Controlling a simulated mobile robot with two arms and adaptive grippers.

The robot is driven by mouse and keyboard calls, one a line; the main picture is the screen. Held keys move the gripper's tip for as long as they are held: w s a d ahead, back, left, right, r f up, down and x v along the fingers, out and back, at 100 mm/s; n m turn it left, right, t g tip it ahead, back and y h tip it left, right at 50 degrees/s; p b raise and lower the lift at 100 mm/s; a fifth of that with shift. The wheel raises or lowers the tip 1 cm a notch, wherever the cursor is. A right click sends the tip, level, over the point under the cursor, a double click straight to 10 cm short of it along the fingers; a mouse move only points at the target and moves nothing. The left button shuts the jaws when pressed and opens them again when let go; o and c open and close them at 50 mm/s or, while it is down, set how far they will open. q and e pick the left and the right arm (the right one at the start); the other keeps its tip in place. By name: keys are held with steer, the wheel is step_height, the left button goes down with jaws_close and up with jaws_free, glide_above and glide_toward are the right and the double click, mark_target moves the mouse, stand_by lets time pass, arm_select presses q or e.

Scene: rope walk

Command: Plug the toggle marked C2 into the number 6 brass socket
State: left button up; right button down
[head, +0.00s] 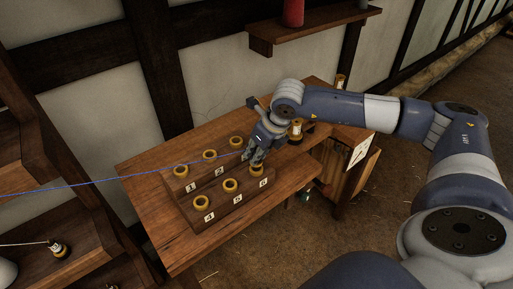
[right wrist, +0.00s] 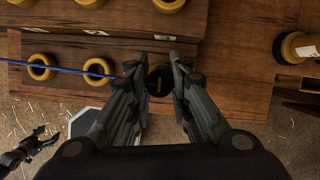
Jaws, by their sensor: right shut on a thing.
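My right gripper (head: 256,160) is over the front right end of the stepped wooden socket block (head: 235,207), at the number 6 socket (head: 257,172). In the right wrist view its fingers (right wrist: 159,65) are shut on a dark, round-topped toggle (right wrist: 159,82). The toggle's mark is not readable, and I cannot tell how deep it sits in the socket. A blue cord (head: 90,186) runs from the left to the gripper. Brass sockets 4 (head: 201,202) and 5 (head: 229,186) look empty. My left gripper (right wrist: 42,138) shows small and open, low in the right wrist view.
One with a pale cord (head: 58,249) is on the left shelving. The table's front left is clear.

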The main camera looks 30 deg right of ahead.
steer(key=shift+f, duration=0.55)
steer(key=shift+b, duration=0.3)
stand_by(0.3)
steer(key=shift+b, duration=0.55)
stand_by(0.5)
steer(key=shift+f+b, duration=0.55)
steer(key=c, duration=1.8)
jaws_free()
steer(key=shift+o, duration=0.2)
steer(key=p+v, duration=0.4)
steer(key=v, duration=0.7)
